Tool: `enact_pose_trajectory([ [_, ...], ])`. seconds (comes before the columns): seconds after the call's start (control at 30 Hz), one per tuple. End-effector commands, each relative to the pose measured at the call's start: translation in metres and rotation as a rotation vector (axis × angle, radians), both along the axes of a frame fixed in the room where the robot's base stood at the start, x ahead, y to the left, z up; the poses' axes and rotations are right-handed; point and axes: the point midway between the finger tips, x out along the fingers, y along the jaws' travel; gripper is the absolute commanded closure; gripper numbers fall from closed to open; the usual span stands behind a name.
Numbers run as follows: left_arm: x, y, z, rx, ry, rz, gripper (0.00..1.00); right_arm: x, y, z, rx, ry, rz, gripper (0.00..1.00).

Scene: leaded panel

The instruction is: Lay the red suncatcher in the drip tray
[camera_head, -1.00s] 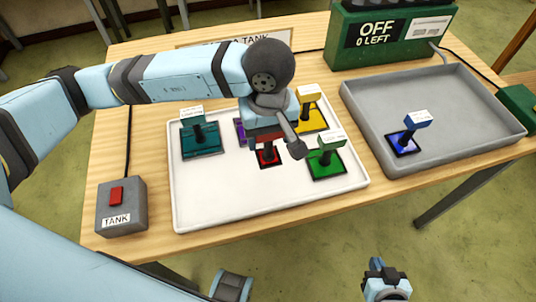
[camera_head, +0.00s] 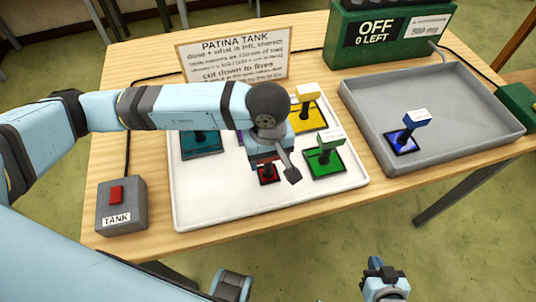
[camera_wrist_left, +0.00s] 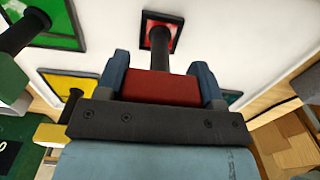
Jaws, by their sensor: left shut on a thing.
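My left gripper (camera_head: 268,162) is shut on the red block handle (camera_wrist_left: 160,88) of the red suncatcher (camera_head: 268,176), over the white tray (camera_head: 225,214). In the left wrist view the dark post runs from the block to the red pane (camera_wrist_left: 160,30). I cannot tell whether the pane touches the white tray. The grey tray (camera_head: 368,100) stands to the right with a blue suncatcher (camera_head: 405,140) in it; no readable label says which tray is the drip tray. My right gripper (camera_head: 385,282) is at the bottom edge; its jaws are unclear.
Green (camera_head: 325,160), yellow (camera_head: 308,115) and teal (camera_head: 200,145) suncatchers stand close around in the white tray. A green box (camera_head: 390,40) reading OFF, 0 LEFT is behind the grey tray. A TANK switch box (camera_head: 121,208) is front left. The grey tray's right part is clear.

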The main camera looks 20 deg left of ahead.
Motion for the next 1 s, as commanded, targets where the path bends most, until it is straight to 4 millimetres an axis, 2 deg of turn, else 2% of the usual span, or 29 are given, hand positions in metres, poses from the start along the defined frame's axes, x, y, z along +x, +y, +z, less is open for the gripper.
enact_pose_trajectory([
  [0.03, 0.000, 0.000, -0.003, 0.000, 0.000, 0.000, 0.36, 0.000, 0.000, -0.004, 0.001, 0.004, -0.001, 1.00],
  [0.13, 0.000, 0.000, -0.001, 0.000, 0.000, 0.000, 0.13, -0.001, -0.001, -0.002, -0.001, 0.009, -0.002, 1.00],
  [0.4, 0.000, 0.000, 0.000, 0.000, 0.000, 0.000, 0.13, 0.000, -0.001, 0.000, 0.000, 0.004, -0.002, 1.00],
  [0.53, 0.000, 0.000, 0.006, 0.000, 0.001, 0.000, 0.13, 0.001, -0.001, 0.009, -0.001, -0.002, -0.001, 1.00],
  [0.57, 0.001, 0.000, 0.008, -0.001, -0.002, 0.000, 0.13, 0.001, -0.001, 0.006, -0.001, -0.007, -0.001, 1.00],
  [1.0, 0.000, 0.000, 0.098, 0.000, -0.005, -0.002, 0.13, 0.000, 0.000, -0.003, 0.001, 0.007, -0.001, 1.00],
])
